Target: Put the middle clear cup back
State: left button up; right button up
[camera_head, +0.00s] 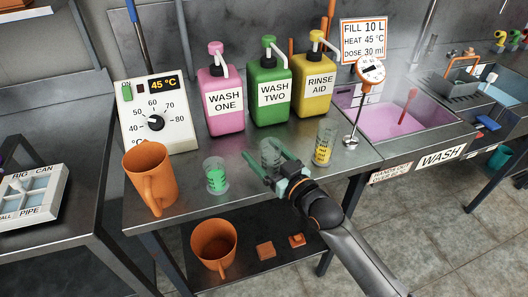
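The middle clear cup (270,150) is upright, in line between two other measuring cups on the steel counter (190,207). It looks empty. My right gripper (264,157) reaches in from the lower right with one finger on each side of this cup. The fingers hide its lower part, so I cannot tell whether they press on it or whether its base touches the counter. The left clear cup (215,176) holds green liquid. The right clear cup (325,145) holds yellow liquid. My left gripper is not in view.
Pink (220,95), green (270,88) and yellow (313,80) pump bottles stand behind the cups. An orange jug (150,175) and a temperature dial box (157,115) are at left. A probe thermometer (360,95) stands by the pink-filled wash sink (392,112).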

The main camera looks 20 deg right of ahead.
jog(key=shift+r, duration=0.2)
jog(key=v, duration=1.2)
jog(key=s+a+f+g+h, duration=0.1)
jog(key=s+f, duration=0.3)
jog(key=f, duration=0.4)
jog(key=s+a+f+g+h, duration=0.1)
jog(key=s+f+g, duration=0.3)
jog(key=f, duration=0.4)
jog(key=s+a+f+m+g, duration=0.1)
jog(key=s+f+g, duration=0.2)
jog(key=s+f, duration=0.2)
notch_tip(320, 180, down, 4)
jog(key=shift+s+a+r+h, duration=0.2)
jog(key=shift+s+a+h, duration=0.05)
jog(key=shift+s+h, duration=0.15)
